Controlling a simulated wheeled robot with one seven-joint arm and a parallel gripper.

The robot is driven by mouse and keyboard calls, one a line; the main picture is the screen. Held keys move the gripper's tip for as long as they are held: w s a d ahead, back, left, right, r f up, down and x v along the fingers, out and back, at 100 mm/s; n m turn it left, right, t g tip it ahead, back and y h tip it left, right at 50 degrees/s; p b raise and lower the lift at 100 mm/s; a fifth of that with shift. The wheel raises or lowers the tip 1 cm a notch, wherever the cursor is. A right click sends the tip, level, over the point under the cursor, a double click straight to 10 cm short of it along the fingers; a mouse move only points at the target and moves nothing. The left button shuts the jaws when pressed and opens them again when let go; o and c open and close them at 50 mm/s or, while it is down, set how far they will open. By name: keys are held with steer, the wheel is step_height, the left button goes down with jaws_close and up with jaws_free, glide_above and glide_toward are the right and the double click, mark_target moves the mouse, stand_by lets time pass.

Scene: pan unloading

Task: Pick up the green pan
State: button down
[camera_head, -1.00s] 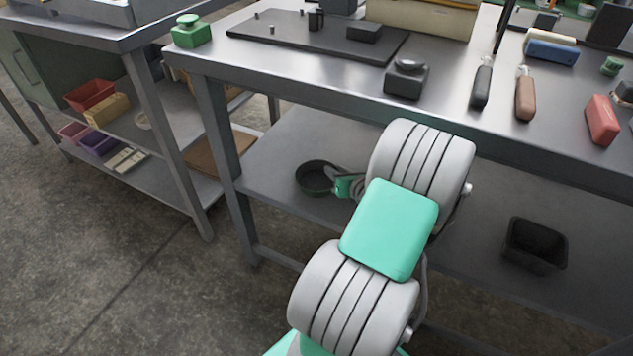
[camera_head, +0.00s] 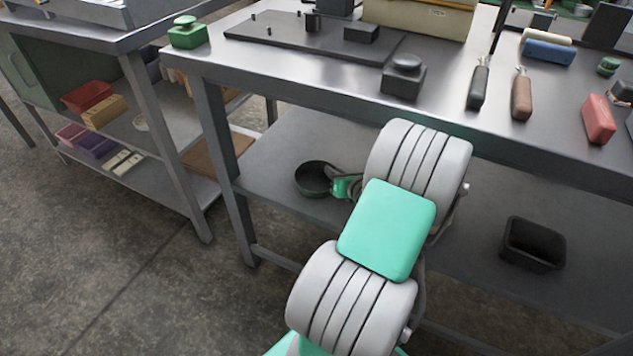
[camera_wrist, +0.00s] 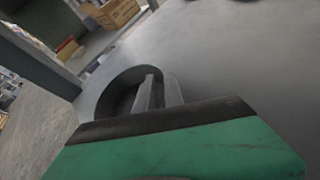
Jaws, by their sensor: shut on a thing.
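The pan is a dark round pan (camera_head: 313,179) low over the lower shelf, near its left end, in the head view. Its green handle side points right, toward my gripper (camera_head: 351,187), which is small there and partly hidden by my arm. I cannot tell whether the pan's bottom touches the shelf.
The lower shelf (camera_head: 285,150) lies under a metal table (camera_head: 440,105) whose front edge and left leg (camera_head: 222,160) are close. A black bin (camera_head: 533,245) stands on the shelf at right. Tools and blocks lie on the tabletop. A second bench with coloured bins (camera_head: 88,97) stands left.

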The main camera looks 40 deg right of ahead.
steer(key=shift+s+a+f, duration=0.1)
steer(key=shift+a+f, duration=0.05)
steer(key=shift+f, duration=0.2)
steer(key=shift+r, duration=0.1)
